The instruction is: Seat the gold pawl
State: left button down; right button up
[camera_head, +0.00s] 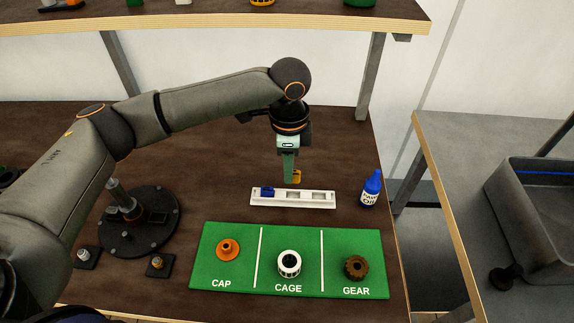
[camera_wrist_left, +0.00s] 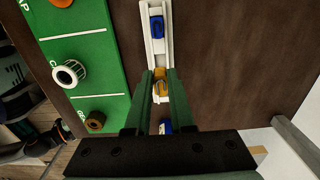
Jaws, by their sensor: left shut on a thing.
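The gold pawl (camera_head: 297,177) is held between the fingertips of my left gripper (camera_head: 292,180), which points down. In the head view it shows just above the back edge of the white slotted holder (camera_head: 322,203), near its middle. In the left wrist view the gold pawl (camera_wrist_left: 160,87) sits between the green fingers of my left gripper (camera_wrist_left: 158,84), over the holder (camera_wrist_left: 156,52). A blue pawl (camera_head: 267,191) sits in the left slot of the holder; it also shows in the left wrist view (camera_wrist_left: 157,27). The middle and right slots look empty. My right gripper is out of view.
A green mat (camera_head: 240,280) in front bears an orange cap (camera_head: 228,250), a white cage (camera_head: 289,263) and a brown gear (camera_head: 356,267). A blue oil bottle (camera_head: 371,188) stands right of the holder. A shelf (camera_head: 200,22) spans the back above the table.

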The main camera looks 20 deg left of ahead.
pick_arm(q)
jog(key=shift+f, duration=2.3)
jog(key=shift+f, duration=0.3)
jog(key=shift+f, duration=0.75)
jog(key=c, duration=0.7)
grip_release()
notch_tip(320, 180, up, 12)
jog(key=shift+r+b, duration=0.25)
jog(key=shift+b, duration=0.1)
